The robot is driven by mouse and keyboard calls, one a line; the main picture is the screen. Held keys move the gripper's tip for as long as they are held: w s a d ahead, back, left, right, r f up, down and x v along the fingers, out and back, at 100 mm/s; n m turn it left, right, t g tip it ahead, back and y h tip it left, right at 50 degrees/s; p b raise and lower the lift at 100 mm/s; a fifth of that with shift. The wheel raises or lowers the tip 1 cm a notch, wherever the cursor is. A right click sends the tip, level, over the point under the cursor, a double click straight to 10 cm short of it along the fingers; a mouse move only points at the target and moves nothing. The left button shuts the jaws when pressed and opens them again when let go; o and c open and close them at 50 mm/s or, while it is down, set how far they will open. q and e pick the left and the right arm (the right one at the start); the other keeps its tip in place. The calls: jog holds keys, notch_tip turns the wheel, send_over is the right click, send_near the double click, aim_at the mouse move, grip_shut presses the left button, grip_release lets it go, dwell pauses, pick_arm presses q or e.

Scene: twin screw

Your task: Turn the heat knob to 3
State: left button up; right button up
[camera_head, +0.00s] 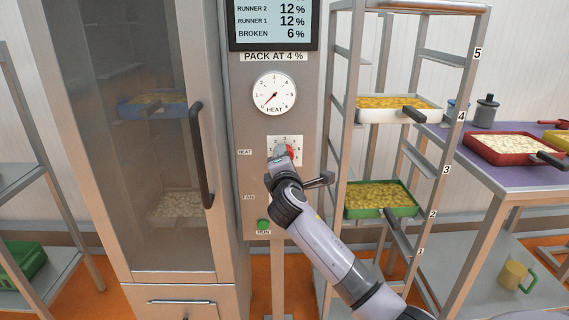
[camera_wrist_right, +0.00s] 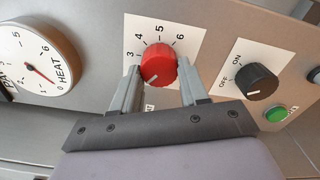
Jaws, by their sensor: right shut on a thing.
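The red heat knob (camera_wrist_right: 158,66) sits on a white dial plate (camera_wrist_right: 192,36) on the steel panel. The plate's 3, 4, 5 and 6 show in the right wrist view; the lower marks are hidden by a finger. The knob's white pointer line faces down and slightly left, away from the 3. My right gripper (camera_wrist_right: 159,70) has one finger on each side of the knob and is shut on it. In the head view the right gripper (camera_head: 281,157) covers most of the knob (camera_head: 289,150). My left gripper is not in view.
The round HEAT gauge (camera_head: 274,94) above has its red needle at the low end. The black fan knob (camera_wrist_right: 257,82) and green RUN button (camera_wrist_right: 275,113) are close by. A glass-door cabinet (camera_head: 165,120) stands left, a rack (camera_head: 340,110) with trays right.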

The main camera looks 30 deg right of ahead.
pick_arm(q)
jog(key=b, duration=0.1)
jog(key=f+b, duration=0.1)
jog(key=b, duration=0.1)
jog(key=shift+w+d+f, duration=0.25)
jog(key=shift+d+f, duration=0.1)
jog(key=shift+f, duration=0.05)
pick_arm(e)
jog(key=m, duration=1)
jog(key=shift+m, duration=0.4)
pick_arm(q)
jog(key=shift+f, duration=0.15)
pick_arm(e)
jog(key=o, duration=1.1)
jog(key=shift+r, duration=0.1)
jog(key=shift+c, duration=0.2)
jog(key=v, duration=0.7)
jog(key=shift+s, duration=0.1)
